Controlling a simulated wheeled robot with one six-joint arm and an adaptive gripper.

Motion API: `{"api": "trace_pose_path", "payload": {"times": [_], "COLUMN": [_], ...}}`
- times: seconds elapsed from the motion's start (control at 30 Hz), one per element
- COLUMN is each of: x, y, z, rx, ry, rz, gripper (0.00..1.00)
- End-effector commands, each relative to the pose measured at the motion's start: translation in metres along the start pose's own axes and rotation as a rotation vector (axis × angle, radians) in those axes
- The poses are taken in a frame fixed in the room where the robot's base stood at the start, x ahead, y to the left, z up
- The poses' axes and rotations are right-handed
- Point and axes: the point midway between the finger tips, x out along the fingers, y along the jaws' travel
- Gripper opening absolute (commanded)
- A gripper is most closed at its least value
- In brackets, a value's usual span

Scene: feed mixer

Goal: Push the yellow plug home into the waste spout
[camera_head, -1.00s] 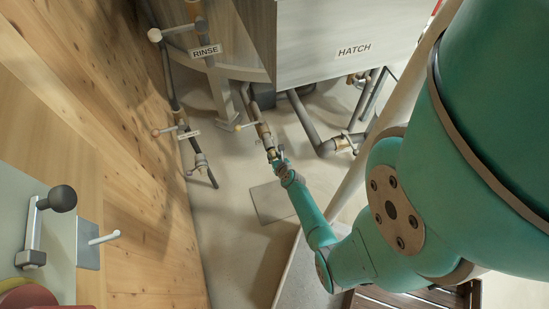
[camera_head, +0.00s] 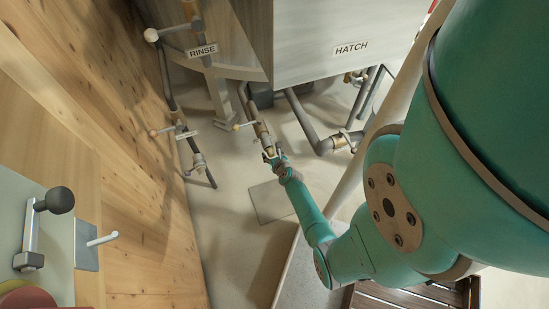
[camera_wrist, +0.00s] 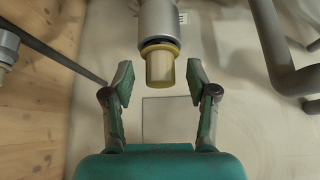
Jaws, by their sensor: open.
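The yellow plug (camera_wrist: 160,68) is a short blunt cylinder with a wider rim. In the wrist view it sticks out of the lower end of the grey waste spout (camera_wrist: 158,22), in line with it. How deep it sits cannot be told. My gripper (camera_wrist: 160,80) is open, one finger on each side of the plug, with gaps between the fingers and the plug. In the head view my gripper (camera_head: 271,157) is at the lower end of the spout (camera_head: 261,131); the plug is too small there to make out clearly.
Grey pipes (camera_wrist: 268,45) run to the right of the spout, and another pipe (camera_wrist: 50,52) is at left. A wooden wall (camera_head: 120,120) rises on the left. The hatch box (camera_head: 340,45) is above. A flat floor plate (camera_head: 270,202) lies below; the floor around it is clear.

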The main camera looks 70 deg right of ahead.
Motion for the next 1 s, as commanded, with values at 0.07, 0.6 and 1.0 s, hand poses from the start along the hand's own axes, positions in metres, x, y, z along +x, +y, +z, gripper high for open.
{"api": "trace_pose_path", "payload": {"times": [0.07,0.6,1.0], "x": [-0.005,-0.089,-0.118], "y": [0.0,0.0,0.0], "z": [-0.001,-0.001,0.0], "rx": [-0.001,0.0,0.0], "ry": [0.0,0.0,0.0], "rz": [0.0,-0.001,-0.001], "gripper": [0.58,0.58,0.58]}}
